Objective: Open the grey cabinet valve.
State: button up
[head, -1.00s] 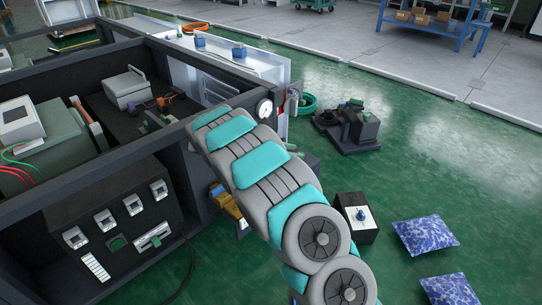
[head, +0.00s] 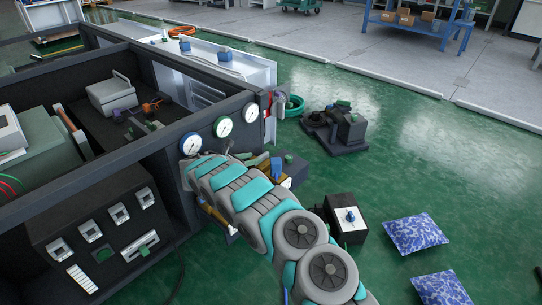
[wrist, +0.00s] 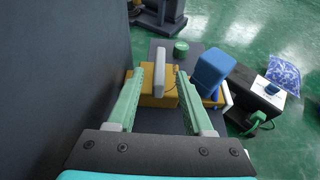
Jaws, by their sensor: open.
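The valve's grey lever handle (wrist: 159,73) stands up from a yellow body (wrist: 148,98) in the wrist view. My gripper (wrist: 159,71) is open, with one green finger on each side of the lever in the picture. I see gaps on both sides, and I cannot tell how deep the lever lies between the fingers. The dark cabinet (head: 160,140) carries round gauges (head: 222,126) at that corner.
A blue handle (wrist: 212,72) stands close to the right of my right finger; it also shows in the head view (head: 277,164). A green knob (wrist: 181,48) lies beyond. The dark cabinet wall (wrist: 60,70) is close on the left. A black box (head: 346,222) stands on the floor.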

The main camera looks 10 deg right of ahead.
aim_at(263, 154)
jog(key=x, duration=0.6)
jog(key=shift+w+d+f, duration=0.15)
jog(key=shift+d+f, duration=0.05)
jog(key=shift+w+d, duration=0.2)
jog(key=shift+d, duration=0.1)
jog(key=shift+f, duration=0.1)
grip_shut()
